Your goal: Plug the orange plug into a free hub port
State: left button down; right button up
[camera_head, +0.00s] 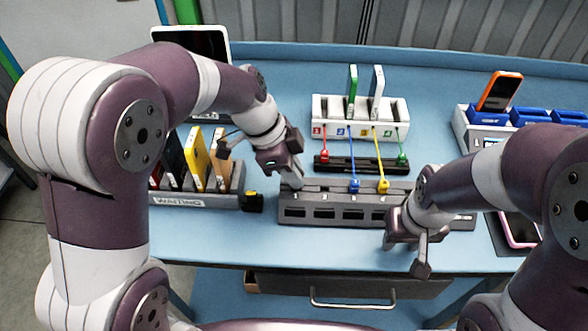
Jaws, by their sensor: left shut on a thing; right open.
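My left gripper (284,166) is low over the left end of a long grey block (318,213). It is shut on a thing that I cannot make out. No orange plug can be told in this view. A blue plug (354,186) and a yellow plug (383,186) are at the grey block's top. A red plug (324,155) and a green plug (402,160) are at a black strip (362,164) behind it. Which of the two is the hub is unclear. My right gripper (406,255) is open and empty at the block's front right.
A white dock (360,108) with upright devices stands behind the strip. A rack labelled WAITING (195,201) holds several devices at left. An orange phone (500,91) stands among blue bins (540,115) at right. A pink-edged phone (520,230) lies at right. The front table strip is clear.

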pick_arm(q)
jog(key=shift+s+f, duration=0.1)
jog(key=shift+f, duration=0.1)
jog(key=shift+a+r+p, duration=0.1)
jog(key=shift+r+p, duration=0.55)
jog(key=shift+r, duration=0.2)
pick_arm(e)
jog(key=shift+w+r, duration=0.1)
jog(key=shift+r, duration=0.45)
pick_arm(q)
jog(key=shift+r+p, duration=1.15)
jog(key=shift+r, duration=0.6)
pick_arm(e)
jog(key=shift+r, duration=1.15)
pick_arm(q)
jog(key=shift+r, duration=0.25)
pick_arm(e)
jog(key=shift+f, duration=0.1)
pick_arm(q)
jog(key=shift+b, duration=0.35)
pick_arm(e)
jog(key=shift+f, duration=0.2)
